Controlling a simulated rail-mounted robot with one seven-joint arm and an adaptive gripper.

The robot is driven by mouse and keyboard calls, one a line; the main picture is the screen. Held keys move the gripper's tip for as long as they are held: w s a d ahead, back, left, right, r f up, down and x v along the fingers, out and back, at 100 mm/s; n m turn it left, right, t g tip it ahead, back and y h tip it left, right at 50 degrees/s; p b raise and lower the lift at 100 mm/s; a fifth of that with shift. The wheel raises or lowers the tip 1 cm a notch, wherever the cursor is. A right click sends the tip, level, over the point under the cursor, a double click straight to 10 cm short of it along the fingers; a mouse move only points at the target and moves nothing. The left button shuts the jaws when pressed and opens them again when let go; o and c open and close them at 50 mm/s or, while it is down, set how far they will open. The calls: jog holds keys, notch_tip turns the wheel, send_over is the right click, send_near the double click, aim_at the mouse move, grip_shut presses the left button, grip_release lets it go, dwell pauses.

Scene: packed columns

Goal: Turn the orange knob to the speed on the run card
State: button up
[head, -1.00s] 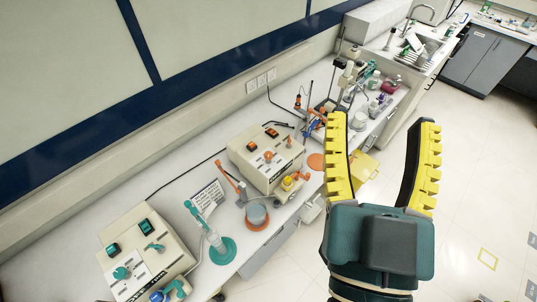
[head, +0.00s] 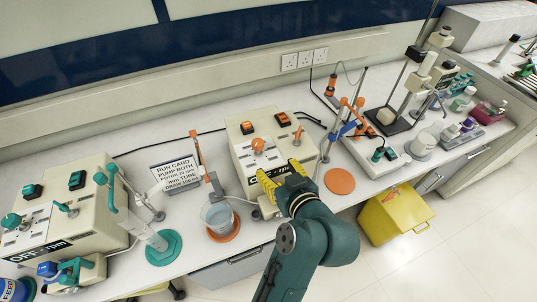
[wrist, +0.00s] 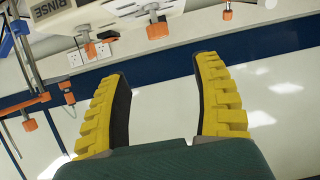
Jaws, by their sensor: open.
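The orange knob (head: 258,145) is on the sloping panel of the cream pump box (head: 241,158) in the middle of the bench. In the wrist view an orange knob (wrist: 157,30) shows near the top, beyond the fingertips. My gripper (head: 278,174) is open and empty, in front of the box and apart from the knob. Its two yellow fingers also frame the wrist view (wrist: 163,68). The gripper covers the lower front of the box and any display there. The run card (head: 176,173) stands left of the box.
An orange lever (head: 298,136) and two orange switches share the panel. A beaker (head: 218,217) on an orange mat stands left of my gripper. A teal-knobbed pump box (head: 80,218) reads "OFF rpm". A yellow bin (head: 395,220) stands on the floor at right.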

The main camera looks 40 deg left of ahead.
aim_at(259, 144)
jog(key=x, duration=1)
jog(key=b+x, duration=0.1)
jog(key=x, duration=0.5)
jog(key=shift+w+r, duration=0.25)
jog(key=shift+w, duration=0.1)
grip_shut()
